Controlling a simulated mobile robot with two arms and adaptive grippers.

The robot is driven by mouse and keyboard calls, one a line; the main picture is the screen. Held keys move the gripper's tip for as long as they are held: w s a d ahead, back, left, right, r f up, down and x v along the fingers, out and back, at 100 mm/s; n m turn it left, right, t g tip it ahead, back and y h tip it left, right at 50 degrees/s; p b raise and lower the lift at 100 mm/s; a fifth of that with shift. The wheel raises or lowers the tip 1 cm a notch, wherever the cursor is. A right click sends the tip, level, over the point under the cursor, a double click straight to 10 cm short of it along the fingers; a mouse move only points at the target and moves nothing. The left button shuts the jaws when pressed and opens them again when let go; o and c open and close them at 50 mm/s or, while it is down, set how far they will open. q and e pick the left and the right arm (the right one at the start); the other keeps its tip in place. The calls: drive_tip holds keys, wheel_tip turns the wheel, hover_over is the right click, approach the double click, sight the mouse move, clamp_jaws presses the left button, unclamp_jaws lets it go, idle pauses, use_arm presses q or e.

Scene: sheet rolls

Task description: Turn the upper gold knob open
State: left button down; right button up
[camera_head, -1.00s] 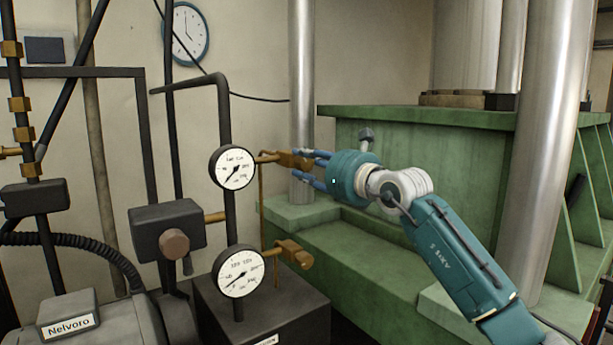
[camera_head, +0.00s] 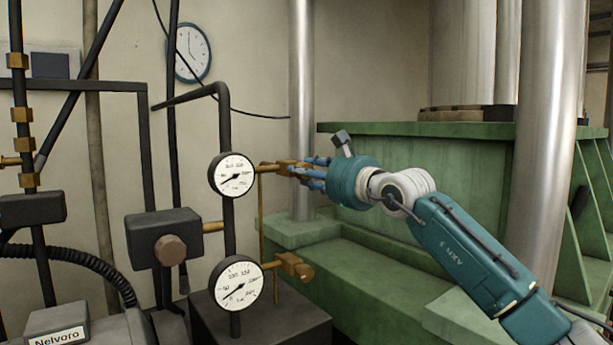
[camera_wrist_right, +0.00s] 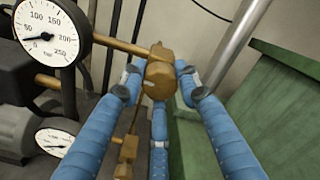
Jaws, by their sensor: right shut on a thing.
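The upper gold knob (camera_head: 292,167) sits at the end of a brass stem to the right of the upper gauge (camera_head: 232,175). In the right wrist view the knob (camera_wrist_right: 160,72) is between the blue fingers. My right gripper (camera_head: 306,171) is shut on it, with fingers on both sides and a third finger below. The upper gauge also shows in the right wrist view (camera_wrist_right: 45,32); its needle is near the low end. The fingers partly hide the knob in the head view. My left gripper is not in view.
A lower gold knob (camera_head: 293,265) and lower gauge (camera_head: 237,283) sit below on the same black pipe. A grey box with a round brown knob (camera_head: 171,250) is to the left. The green press frame (camera_head: 430,180) and a steel column (camera_head: 302,110) stand behind and to the right.

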drive_tip(key=shift+f+n, duration=0.25)
drive_tip(key=shift+n, duration=0.25)
drive_tip(key=o, duration=1)
drive_tip(key=shift+c, duration=0.2)
drive_tip(key=shift+o, duration=0.9)
drive_tip(key=shift+w+r, duration=0.1)
drive_tip(key=v, duration=1.2)
